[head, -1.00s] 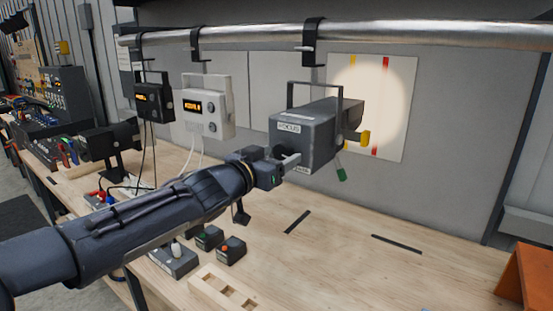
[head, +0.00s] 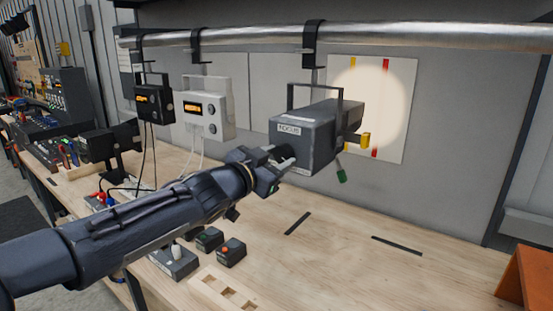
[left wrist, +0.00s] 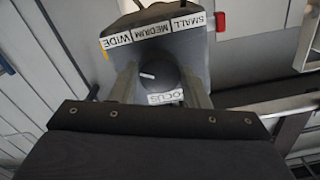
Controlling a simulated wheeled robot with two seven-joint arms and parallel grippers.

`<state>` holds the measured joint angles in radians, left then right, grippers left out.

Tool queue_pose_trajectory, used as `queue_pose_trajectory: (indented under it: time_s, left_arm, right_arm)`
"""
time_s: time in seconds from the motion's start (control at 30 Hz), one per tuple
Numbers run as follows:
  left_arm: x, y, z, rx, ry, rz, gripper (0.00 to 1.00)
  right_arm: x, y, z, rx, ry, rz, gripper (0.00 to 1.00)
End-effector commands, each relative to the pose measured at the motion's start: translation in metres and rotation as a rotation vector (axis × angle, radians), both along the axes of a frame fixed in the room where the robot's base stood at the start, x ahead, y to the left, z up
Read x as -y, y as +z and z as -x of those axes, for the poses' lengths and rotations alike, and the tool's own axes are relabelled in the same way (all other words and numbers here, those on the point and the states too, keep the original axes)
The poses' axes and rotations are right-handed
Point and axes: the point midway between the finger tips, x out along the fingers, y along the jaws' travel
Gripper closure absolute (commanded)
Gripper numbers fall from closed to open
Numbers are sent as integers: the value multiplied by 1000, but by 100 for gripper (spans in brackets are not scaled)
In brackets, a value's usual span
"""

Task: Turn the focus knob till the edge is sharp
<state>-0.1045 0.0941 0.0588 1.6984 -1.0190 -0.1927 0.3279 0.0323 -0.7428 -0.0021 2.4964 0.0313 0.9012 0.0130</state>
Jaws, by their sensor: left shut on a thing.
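The dark grey spotlight (head: 315,130) hangs from the pipe, with a FOCUS label on its rear. My left gripper (head: 285,157) is at its rear face, with its jaws around the focus knob. In the left wrist view, the dark round focus knob (left wrist: 158,77) with a white pointer mark sits between the two fingers of my left gripper (left wrist: 160,88). The knob is mostly hidden in the head view. A pale round light spot (head: 392,100) falls on the white panel (head: 408,151); its edge looks somewhat soft. My right gripper is not in view.
A yellow tab (head: 365,140) and a green-tipped lever (head: 341,175) stick out from the spotlight. A white display box (head: 208,108) and a black one hang to the left. Small button boxes (head: 231,252) stand on the bench below my arm. The bench's right side is mostly clear.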

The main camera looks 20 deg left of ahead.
Motion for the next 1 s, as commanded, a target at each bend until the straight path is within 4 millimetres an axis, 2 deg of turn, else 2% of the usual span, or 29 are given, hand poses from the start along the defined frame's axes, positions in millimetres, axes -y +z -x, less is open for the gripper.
queue_pose_trajectory:
  time_s: [0.3,0.33,0.5,0.8,1.0]
  left_arm:
    - [0,0,0,8,-1,-23,81]
    - [0,0,0,8,-1,-23,57]
    - [0,0,0,8,-1,-22,37]
    - [-1,1,3,8,1,-22,37]
    - [-12,2,29,9,3,-21,37]
  right_arm:
    - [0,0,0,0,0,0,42]
    - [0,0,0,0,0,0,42]
    - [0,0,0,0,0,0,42]
    - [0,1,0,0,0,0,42]
    - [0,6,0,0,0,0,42]
